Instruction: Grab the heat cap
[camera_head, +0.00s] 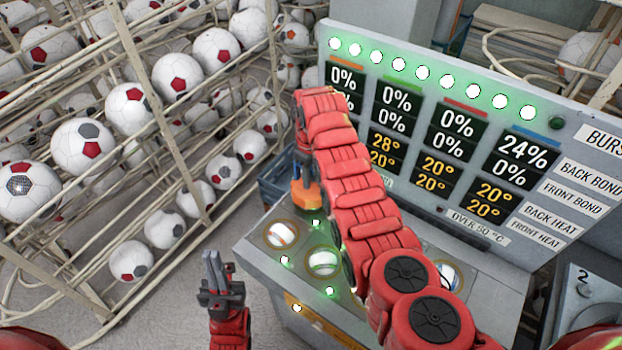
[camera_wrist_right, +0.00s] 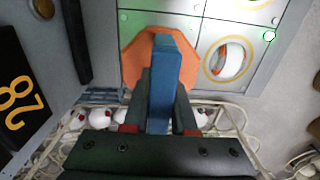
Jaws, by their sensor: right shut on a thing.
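The heat cap is an orange octagonal plate with an upright blue handle; the plate (camera_wrist_right: 133,62) and handle (camera_wrist_right: 163,85) show in the right wrist view. My right gripper (camera_wrist_right: 161,103) is shut on the blue handle, one finger on each side. In the head view the orange cap (camera_head: 307,195) shows below the end of my right arm, at the far left corner of the machine's counter. I cannot tell whether it touches the counter. My left gripper (camera_head: 215,266) is raised, front left of the counter, apart from the cap; its finger gap is unclear.
The counter (camera_head: 300,262) has round ports (camera_head: 280,235) with balls and green lights. A display panel (camera_head: 450,130) stands behind it, partly hidden by my right arm. Racks full of footballs (camera_head: 130,107) fill the left. Bare floor (camera_head: 180,300) lies front left.

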